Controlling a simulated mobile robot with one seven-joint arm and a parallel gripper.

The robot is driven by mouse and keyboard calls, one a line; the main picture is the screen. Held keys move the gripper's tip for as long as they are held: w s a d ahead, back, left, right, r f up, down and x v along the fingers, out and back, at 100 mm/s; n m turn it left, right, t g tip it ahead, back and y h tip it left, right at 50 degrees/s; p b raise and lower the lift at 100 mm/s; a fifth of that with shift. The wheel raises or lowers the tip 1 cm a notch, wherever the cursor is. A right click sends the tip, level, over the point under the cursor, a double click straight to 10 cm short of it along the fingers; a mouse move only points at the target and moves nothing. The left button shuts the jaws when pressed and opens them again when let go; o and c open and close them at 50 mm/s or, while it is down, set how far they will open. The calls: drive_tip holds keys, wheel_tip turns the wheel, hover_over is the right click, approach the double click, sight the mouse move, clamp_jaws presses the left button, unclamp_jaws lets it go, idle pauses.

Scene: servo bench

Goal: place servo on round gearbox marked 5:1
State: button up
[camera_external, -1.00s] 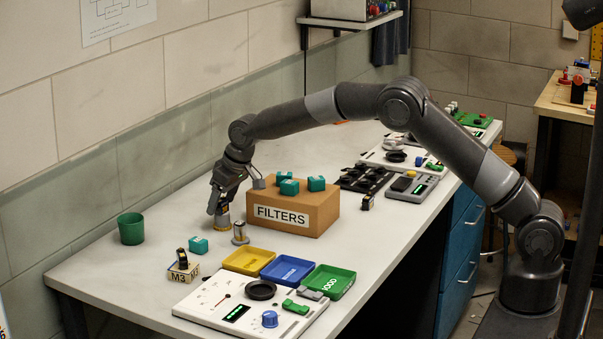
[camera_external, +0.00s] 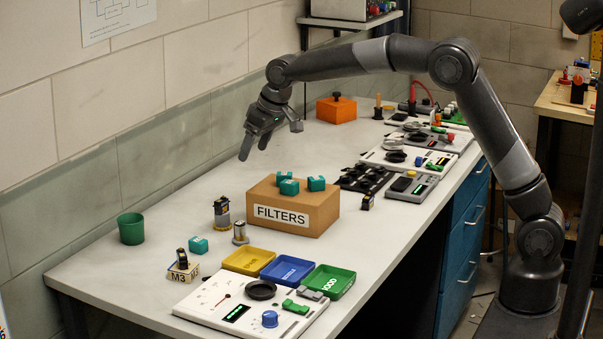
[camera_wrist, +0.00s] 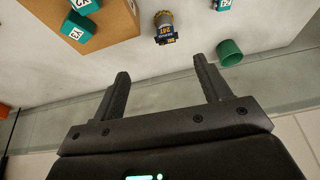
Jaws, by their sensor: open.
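A dark servo with a yellow band (camera_external: 221,204) stands upright on a round grey gearbox (camera_external: 223,222), left of the FILTERS box. In the wrist view the servo (camera_wrist: 166,38) is seen from above with the gearbox (camera_wrist: 163,17) under it; no 5:1 mark is legible. My gripper (camera_external: 255,151) is open and empty, raised above and behind the box, apart from the servo. In the wrist view my gripper (camera_wrist: 162,68) shows both fingers spread with nothing between them. A smaller round metallic unit (camera_external: 240,233) stands just right of the servo; its marking is not readable.
The FILTERS box (camera_external: 321,215) carries several teal blocks. A green cup (camera_external: 131,229), a teal block (camera_external: 198,245) and an M3 block (camera_external: 181,273) with a dark unit on it stand to the left. Yellow (camera_external: 236,265), blue and green trays lie in front. The bench along the wall is clear.

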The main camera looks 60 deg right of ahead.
drive_tip(key=s+d+r, duration=0.1)
drive_tip(key=s+r, duration=0.4)
drive_tip(key=s, duration=0.7)
drive_tip(key=s+d+r, duration=0.2)
drive_tip(key=s+r, duration=0.2)
drive_tip(key=s, duration=0.8)
drive_tip(key=s+f, duration=0.3)
drive_tip(key=s, duration=0.8)
drive_tip(key=s+f+t, duration=0.1)
drive_tip(key=s+f, duration=0.2)
drive_tip(key=s, duration=0.8)
drive_tip(key=shift+s+d+f, duration=0.2)
drive_tip(key=shift+d+f, duration=0.05)
drive_tip(key=shift+d, duration=0.1)
